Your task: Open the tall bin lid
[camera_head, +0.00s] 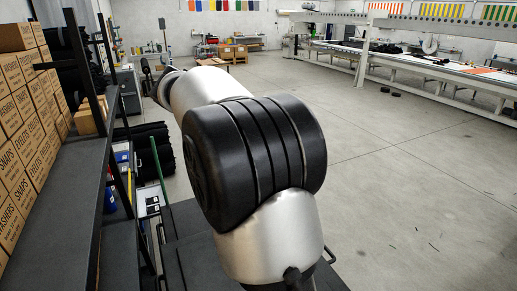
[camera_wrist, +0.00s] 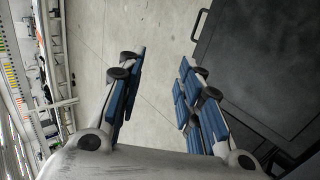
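I cannot make out a tall bin or its lid for certain in either view. My gripper (camera_wrist: 162,60) shows in the wrist view with its two blue-padded fingers spread wide apart. It is open, and only bare concrete floor shows between the fingers. In the head view my arm stretches away to the upper left, and its large black joint hides what lies behind it.
Cardboard boxes (camera_head: 28,125) stand stacked on a dark shelf (camera_head: 62,205) at the left. Black ribbed items (camera_head: 163,160) lie beyond it. A long white gantry table (camera_head: 425,68) stands at the back right. Open concrete floor (camera_head: 415,190) fills the middle and right.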

